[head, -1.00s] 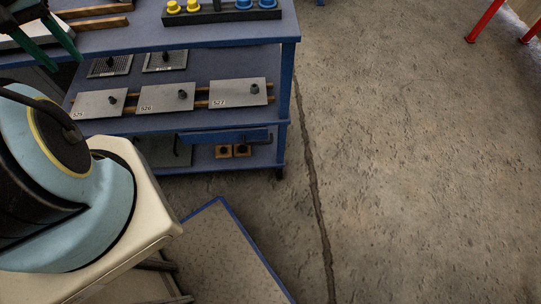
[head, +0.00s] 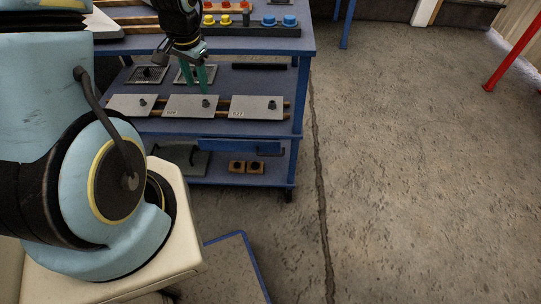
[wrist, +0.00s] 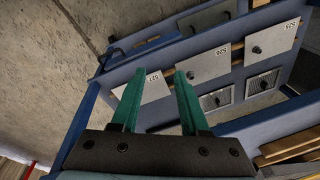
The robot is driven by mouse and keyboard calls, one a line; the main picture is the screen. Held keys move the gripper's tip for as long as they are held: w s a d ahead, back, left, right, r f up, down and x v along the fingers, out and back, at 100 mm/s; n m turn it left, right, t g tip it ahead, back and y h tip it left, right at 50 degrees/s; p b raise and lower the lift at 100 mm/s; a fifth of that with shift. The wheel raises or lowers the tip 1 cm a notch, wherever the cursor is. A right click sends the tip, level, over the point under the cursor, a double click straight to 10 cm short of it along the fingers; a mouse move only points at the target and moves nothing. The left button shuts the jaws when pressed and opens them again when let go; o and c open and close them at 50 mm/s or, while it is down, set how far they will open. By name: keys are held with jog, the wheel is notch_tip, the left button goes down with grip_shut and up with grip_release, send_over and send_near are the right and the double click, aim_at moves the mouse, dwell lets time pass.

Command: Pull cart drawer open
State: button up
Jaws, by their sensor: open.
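The blue cart (head: 305,90) stands ahead with several shelves. A blue drawer front (head: 240,146) sits under the right part of its middle shelf and looks closed. A small dark part at its right end may be its handle; I cannot tell. My gripper (head: 196,90) has green fingers pointing down over the middle shelf, near the centre plate (head: 190,106), above and left of the drawer front. In the wrist view my gripper (wrist: 158,78) is open with nothing between its fingers, and plates lie beyond them.
Metal plates with dark knobs, one being the right plate (head: 256,107), line the middle shelf. A rack with yellow and blue caps (head: 270,29) stands on top. Small wooden blocks (head: 246,167) lie on the lower shelf. The floor (head: 420,170) on the right is clear.

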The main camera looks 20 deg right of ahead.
jog(key=d+f+m+b, duration=0.3)
jog(key=d+f+m, duration=0.3)
jog(key=d+f, duration=0.55)
jog(key=m, duration=0.6)
send_over(269, 152)
jog(key=s+a, duration=0.2)
jog(key=s, duration=0.2)
jog(key=shift+h, duration=0.4)
jog(key=f, duration=2.2)
jog(key=shift+w+d+f+b, duration=0.15)
jog(key=shift+w+d+b, duration=0.05)
jog(key=shift+b, duration=0.1)
grip_shut()
